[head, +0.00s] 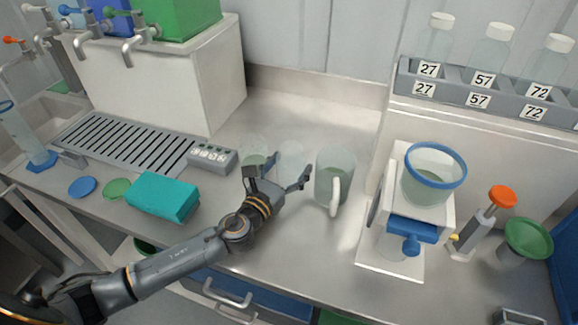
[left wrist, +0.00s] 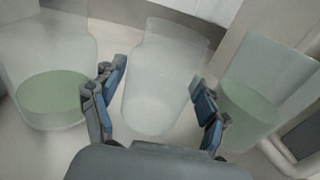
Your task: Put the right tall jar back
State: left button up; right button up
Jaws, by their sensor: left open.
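My left gripper (head: 288,170) is open over the counter, its fingers pointing toward a pale, see-through jar (head: 291,152). In the left wrist view this jar (left wrist: 160,85) appears between the two open fingers (left wrist: 160,95) and looks empty; I cannot tell whether they touch it. To its left stands another see-through jar (head: 253,152) holding green liquid, also in the left wrist view (left wrist: 50,60). To its right stands a frosted jug (head: 333,165) with a white handle; the left wrist view shows green liquid in this jug (left wrist: 255,85). My right gripper is not in view.
A grey rack (head: 455,88) holds capped bottles labelled 27, 57 and 72. Right of the jug stands a white device (head: 432,205) with a blue-rimmed bowl. A teal box (head: 163,197) and a button panel (head: 212,156) lie left. The counter behind the jars is clear.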

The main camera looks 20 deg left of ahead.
pick_arm(q)
jog(key=shift+r, duration=0.2)
jog(key=b+v, duration=0.1)
jog(key=v, duration=1)
jog(key=shift+s+f+b, duration=0.15)
jog(key=shift+s+b, duration=0.05)
jog(key=shift+b, duration=0.15)
jog(key=shift+s, duration=0.3)
